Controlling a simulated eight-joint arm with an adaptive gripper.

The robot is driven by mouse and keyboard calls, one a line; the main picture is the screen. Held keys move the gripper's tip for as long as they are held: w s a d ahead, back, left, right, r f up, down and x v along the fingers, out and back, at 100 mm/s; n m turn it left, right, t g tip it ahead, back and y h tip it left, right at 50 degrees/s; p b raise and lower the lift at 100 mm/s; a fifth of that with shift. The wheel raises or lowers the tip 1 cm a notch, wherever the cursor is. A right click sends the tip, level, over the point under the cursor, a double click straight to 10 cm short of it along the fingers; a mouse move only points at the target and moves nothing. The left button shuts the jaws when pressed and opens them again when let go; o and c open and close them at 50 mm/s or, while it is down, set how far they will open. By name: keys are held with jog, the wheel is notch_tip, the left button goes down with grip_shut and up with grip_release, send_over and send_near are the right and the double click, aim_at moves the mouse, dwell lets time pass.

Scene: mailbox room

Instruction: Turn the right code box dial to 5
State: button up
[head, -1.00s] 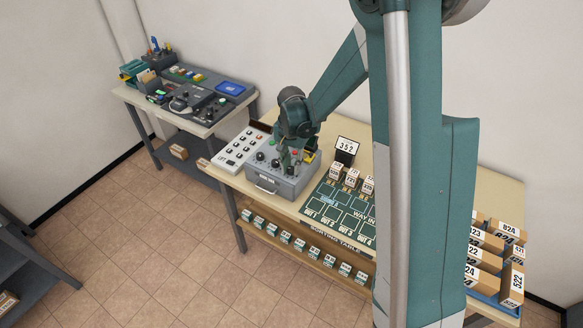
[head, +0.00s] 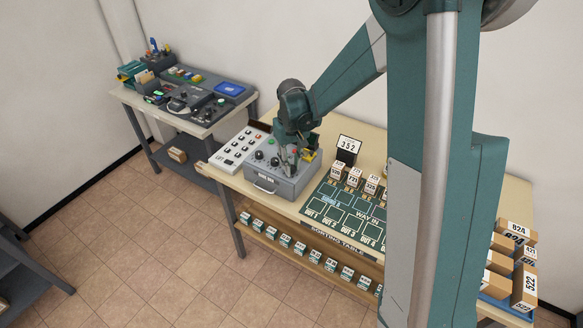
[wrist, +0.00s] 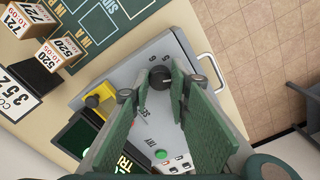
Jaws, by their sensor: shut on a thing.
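The grey code box (head: 273,185) stands at the left part of the sorting table in the head view. Black dials (head: 260,155) show on its top, left of my gripper. My gripper (head: 289,170) points down at the right side of the box top. In the wrist view my gripper (wrist: 162,86) has its green fingers on either side of a black dial (wrist: 160,76), the right one, and is shut on it. Printed digits show beside this dial, but its pointer is too small to read. The fingers hide part of the box top.
A yellow part (wrist: 97,97), a green button (wrist: 160,154) and a dark screen (wrist: 82,137) lie close to the fingers. A card reading 352 (head: 347,146) and numbered boxes (head: 353,178) stand right of the code box. A white switch panel (head: 238,148) lies to its left.

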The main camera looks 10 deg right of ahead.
aim_at(292, 167)
jog(key=n+b, duration=0.2)
jog(key=n, duration=0.4)
jog(key=shift+f, duration=0.1)
jog(key=n+b, duration=0.1)
jog(key=n, duration=0.5)
jog(key=shift+n, duration=0.3)
jog(key=o, duration=0.9)
jog(key=shift+r, duration=0.2)
notch_tip(292, 167, up, 12)
dwell(0.4)
jog(key=shift+s, duration=0.15)
dwell(0.4)
